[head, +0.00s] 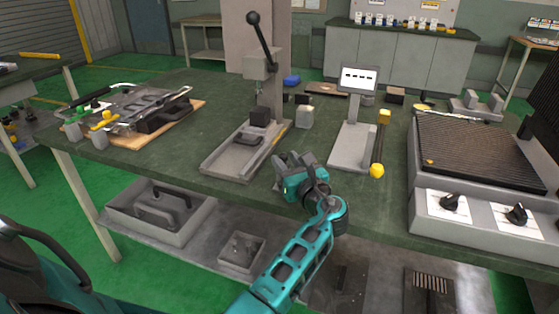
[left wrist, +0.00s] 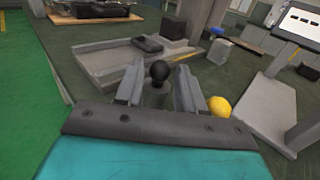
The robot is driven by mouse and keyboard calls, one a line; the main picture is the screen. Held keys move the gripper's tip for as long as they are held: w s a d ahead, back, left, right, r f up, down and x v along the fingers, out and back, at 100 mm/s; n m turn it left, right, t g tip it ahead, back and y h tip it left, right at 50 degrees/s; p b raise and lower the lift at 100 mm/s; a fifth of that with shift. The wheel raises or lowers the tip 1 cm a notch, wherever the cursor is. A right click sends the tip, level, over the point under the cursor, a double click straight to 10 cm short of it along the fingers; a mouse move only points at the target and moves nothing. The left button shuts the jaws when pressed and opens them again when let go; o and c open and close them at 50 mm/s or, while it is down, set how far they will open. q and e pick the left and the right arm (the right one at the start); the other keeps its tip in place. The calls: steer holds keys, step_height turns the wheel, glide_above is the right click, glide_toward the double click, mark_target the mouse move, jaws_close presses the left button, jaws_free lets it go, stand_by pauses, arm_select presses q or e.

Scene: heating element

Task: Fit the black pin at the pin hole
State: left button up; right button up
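My left gripper (head: 300,175) is over the front edge of the green bench, just right of the press base. In the left wrist view its two fingers (left wrist: 160,82) stand apart. A small black ball-headed piece (left wrist: 160,72), which looks like the black pin, shows between them with gaps at both sides of its head. I cannot tell whether the fingers touch its lower part. In the head view it is hidden by my gripper. I cannot make out the pin hole. A fixture (head: 140,105) with a green and a yellow knob lies on a board at the left. My right gripper is not in view.
The lever press (head: 262,65) has a grey base (head: 225,160) behind my gripper. A display stand (head: 350,150) and a yellow-ended rod (head: 376,170) are to its right. A ribbed hotplate (head: 470,150) fills the bench's right end. Green bench top between fixture and press is clear.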

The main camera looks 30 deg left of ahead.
arm_select(q)
steer(key=shift+c, duration=0.4)
jaws_close()
steer(key=shift+r, duration=0.1)
